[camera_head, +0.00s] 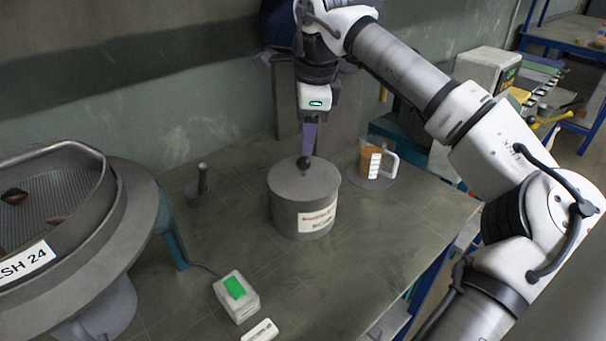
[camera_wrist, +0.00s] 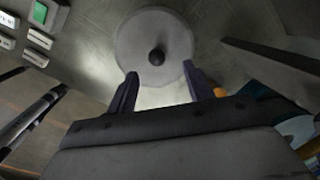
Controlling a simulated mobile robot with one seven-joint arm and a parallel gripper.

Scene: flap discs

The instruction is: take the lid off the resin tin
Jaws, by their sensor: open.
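The resin tin (camera_head: 288,218) is a grey round tin with a white label, standing upright on the workbench. Its flat grey lid (camera_head: 290,180) sits on top, with a dark round knob (camera_head: 304,163) in the middle. My gripper (camera_head: 309,150) points down, just behind and above the knob. In the wrist view the lid (camera_wrist: 135,40) and its knob (camera_wrist: 156,57) lie ahead of my two spread fingers (camera_wrist: 157,82). The fingers are open with nothing between them. In the head view I cannot tell whether they touch the lid.
A measuring jug (camera_head: 371,161) with brown contents stands right of the tin on a round plate. A small dark weight-like object (camera_head: 200,188) stands to the left. A sieve machine (camera_head: 120,215) fills the far left. A green-buttoned switch box (camera_head: 236,296) sits in front.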

